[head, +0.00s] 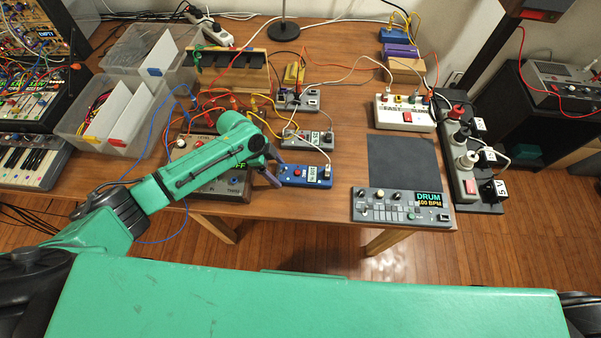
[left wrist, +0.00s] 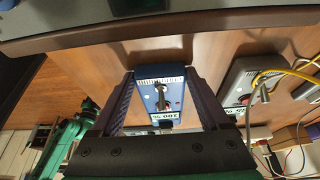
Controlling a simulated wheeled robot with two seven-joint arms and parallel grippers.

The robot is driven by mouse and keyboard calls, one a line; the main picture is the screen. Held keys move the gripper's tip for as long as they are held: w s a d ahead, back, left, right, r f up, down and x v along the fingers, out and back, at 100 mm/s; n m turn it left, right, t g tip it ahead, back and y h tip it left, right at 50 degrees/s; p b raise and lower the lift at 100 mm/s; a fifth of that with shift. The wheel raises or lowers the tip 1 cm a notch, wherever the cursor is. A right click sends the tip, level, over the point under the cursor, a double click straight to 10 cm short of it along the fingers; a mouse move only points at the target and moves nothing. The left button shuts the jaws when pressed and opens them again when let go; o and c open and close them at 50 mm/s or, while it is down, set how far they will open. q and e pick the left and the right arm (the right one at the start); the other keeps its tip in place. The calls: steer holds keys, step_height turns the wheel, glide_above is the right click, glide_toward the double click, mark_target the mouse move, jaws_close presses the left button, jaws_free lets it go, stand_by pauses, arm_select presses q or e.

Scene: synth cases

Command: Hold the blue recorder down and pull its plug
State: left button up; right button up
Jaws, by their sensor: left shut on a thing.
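The blue recorder (head: 305,176) is a small blue box with a white label, lying near the front edge of the wooden table. A plug (head: 327,163) with a pale cable stands in its right part. In the left wrist view the recorder (left wrist: 150,98) sits between my two dark fingers, with a metal plug (left wrist: 162,98) on its face. My left gripper (head: 277,169) is at the recorder's left end in the head view and is shut on it. Part of the recorder's left end is hidden by the gripper. My right gripper is not in view.
Grey boxes (head: 307,139) with cables stand just behind the recorder. A brown box with knobs (head: 222,189) is beneath my left arm. A drum machine (head: 402,206) and dark mat (head: 403,162) lie to the right. Loose cables cross the table behind.

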arm_select(q)
steer(key=o, duration=1.4)
steer(key=v, duration=1.2)
